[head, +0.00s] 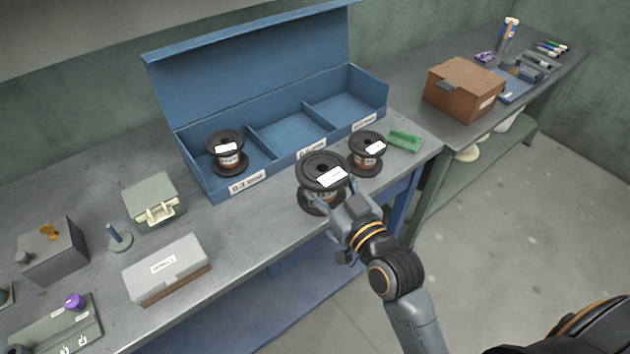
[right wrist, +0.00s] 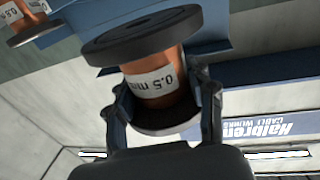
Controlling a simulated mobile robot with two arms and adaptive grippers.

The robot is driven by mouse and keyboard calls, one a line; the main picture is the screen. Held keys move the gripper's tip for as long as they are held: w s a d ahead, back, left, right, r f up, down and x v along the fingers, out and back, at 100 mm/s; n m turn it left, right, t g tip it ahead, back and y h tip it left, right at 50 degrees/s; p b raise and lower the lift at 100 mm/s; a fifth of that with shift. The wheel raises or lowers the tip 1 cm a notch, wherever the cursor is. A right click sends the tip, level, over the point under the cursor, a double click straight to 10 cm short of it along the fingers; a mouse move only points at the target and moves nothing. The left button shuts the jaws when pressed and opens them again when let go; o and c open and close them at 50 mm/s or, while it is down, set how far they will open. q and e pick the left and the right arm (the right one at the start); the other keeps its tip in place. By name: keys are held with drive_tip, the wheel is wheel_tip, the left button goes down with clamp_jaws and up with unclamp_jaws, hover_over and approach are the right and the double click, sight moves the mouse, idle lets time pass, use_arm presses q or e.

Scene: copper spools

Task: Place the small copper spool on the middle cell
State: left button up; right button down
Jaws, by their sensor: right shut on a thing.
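My right gripper (head: 340,205) is shut on a copper spool (head: 322,172) with black flanges and a white label, in front of the blue bin. In the right wrist view this spool (right wrist: 160,80) reads 0.5 mm and sits between both fingers (right wrist: 165,105). The blue bin (head: 215,190) has three cells. The middle cell (head: 285,137) is empty. A spool (head: 228,153) stands in the left cell. Another spool (head: 367,150) stands right of the held one, before the bin. I cannot tell the held spool's height above the bench. My left gripper is out of view.
The bin's right cell (head: 340,112) is empty. A green block (head: 405,140) lies right of the bin. A grey-green case (head: 150,198), a grey box (head: 167,267) and a small stand (head: 118,238) are at left. A brown box (head: 464,90) stands on the right bench.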

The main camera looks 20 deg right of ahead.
drive_tip(key=w, duration=0.1)
drive_tip(key=w+f, duration=0.1)
drive_tip(key=w, duration=0.2)
drive_tip(key=shift+w+d+f, duration=0.25)
drive_tip(key=shift+d, duration=0.15)
drive_tip(key=w+f, duration=0.3)
drive_tip(key=f, duration=0.2)
drive_tip(key=w+f, duration=0.2)
drive_tip(key=shift+w+d+f, duration=0.3)
drive_tip(key=shift+d+f, duration=0.05)
drive_tip(key=shift+d, duration=0.05)
drive_tip(key=shift+f+p, duration=0.35)
drive_tip(key=shift+f, duration=0.25)
drive_tip(key=shift+f, duration=0.15)
drive_tip(key=shift+f, duration=0.15)
drive_tip(key=shift+c, duration=2.4)
unclamp_jaws()
drive_tip(key=shift+s, duration=0.1)
